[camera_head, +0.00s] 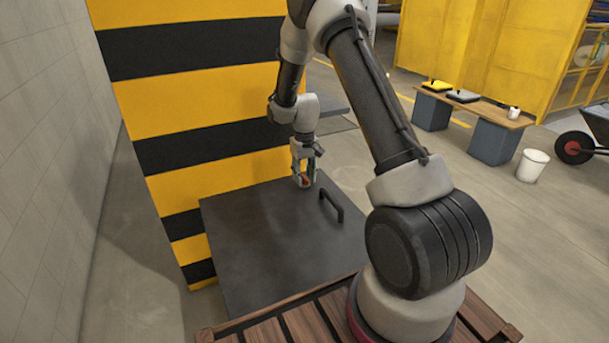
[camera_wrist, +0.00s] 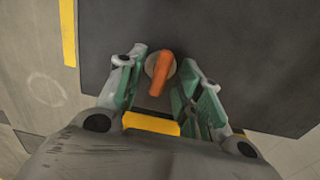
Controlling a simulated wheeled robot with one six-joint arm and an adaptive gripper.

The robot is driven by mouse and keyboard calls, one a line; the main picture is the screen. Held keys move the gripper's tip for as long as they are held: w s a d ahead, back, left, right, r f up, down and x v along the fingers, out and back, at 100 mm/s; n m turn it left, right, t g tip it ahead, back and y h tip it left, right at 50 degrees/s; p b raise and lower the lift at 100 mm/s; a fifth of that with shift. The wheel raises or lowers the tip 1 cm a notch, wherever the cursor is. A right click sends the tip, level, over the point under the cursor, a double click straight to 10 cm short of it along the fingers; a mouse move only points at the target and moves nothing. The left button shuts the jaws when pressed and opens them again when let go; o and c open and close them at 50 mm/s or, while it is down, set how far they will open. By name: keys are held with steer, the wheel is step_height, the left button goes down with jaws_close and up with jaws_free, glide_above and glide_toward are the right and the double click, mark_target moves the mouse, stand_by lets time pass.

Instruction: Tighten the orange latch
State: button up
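The orange latch (camera_wrist: 161,73) is a short bar on a pale round base, set on the dark panel. In the wrist view it lies slightly tilted, its top leaning right. My gripper (camera_wrist: 163,80) is open, with one green-padded finger on each side of the latch. A gap shows on the left, and the right finger is closer; I cannot tell whether it touches. In the head view my gripper (camera_head: 303,180) points down at the far part of the panel. Only a speck of the orange latch (camera_head: 305,180) shows between the fingers there.
The dark panel (camera_head: 255,245) has a black handle (camera_head: 332,205) right of my gripper. A yellow and black striped column (camera_head: 200,110) stands close on the left. A bench (camera_head: 475,110), a white bucket (camera_head: 532,165) and a wheelbarrow (camera_head: 590,140) are farther right. Open floor lies between.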

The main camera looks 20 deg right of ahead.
jaws_close()
